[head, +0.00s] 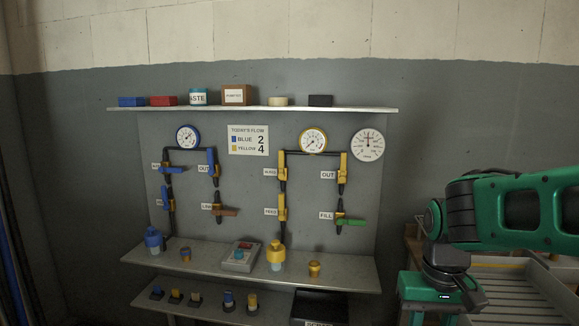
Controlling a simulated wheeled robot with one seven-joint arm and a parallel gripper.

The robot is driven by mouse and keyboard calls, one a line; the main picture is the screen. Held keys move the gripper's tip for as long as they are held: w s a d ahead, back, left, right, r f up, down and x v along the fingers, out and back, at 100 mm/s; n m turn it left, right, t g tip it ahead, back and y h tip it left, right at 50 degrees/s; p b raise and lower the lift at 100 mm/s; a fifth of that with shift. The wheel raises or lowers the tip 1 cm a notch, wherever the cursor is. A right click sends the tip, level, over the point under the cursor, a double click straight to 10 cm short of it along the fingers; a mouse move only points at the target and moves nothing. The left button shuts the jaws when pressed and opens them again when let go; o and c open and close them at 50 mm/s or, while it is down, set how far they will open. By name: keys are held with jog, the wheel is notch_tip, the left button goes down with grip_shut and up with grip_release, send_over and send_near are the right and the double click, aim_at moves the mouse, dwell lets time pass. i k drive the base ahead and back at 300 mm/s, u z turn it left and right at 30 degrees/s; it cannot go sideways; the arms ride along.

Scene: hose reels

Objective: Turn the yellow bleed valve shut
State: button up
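The yellow pipework is the right-hand pair of dark pipes on the grey wall panel, under a yellow-rimmed gauge (313,141). Its upper left valve has a yellow handle (282,164) that stands upright, in line with the pipe. The small label (270,172) beside it seems to read BLEED but is hard to make out. Below it is another upright yellow handle (282,208), apparently labelled FEED. The OUT valve (343,167) at upper right also has an upright yellow handle. My green arm is at the right, well away from the panel; my gripper's fingers do not show.
Blue-handled valves (211,162) are on the left, and a green lever (350,222) is by FILL. A lower shelf (330,270) juts out below the valves, with a yellow-capped bottle (276,255) and a control box (240,257). An upper shelf (350,109) holds small boxes.

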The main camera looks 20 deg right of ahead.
aim_at(281, 175)
jog(key=k, duration=0.95)
jog(key=u, duration=1.45)
jog(key=i, duration=1.6)
jog(key=z, duration=1.5)
jog(key=i, duration=0.85)
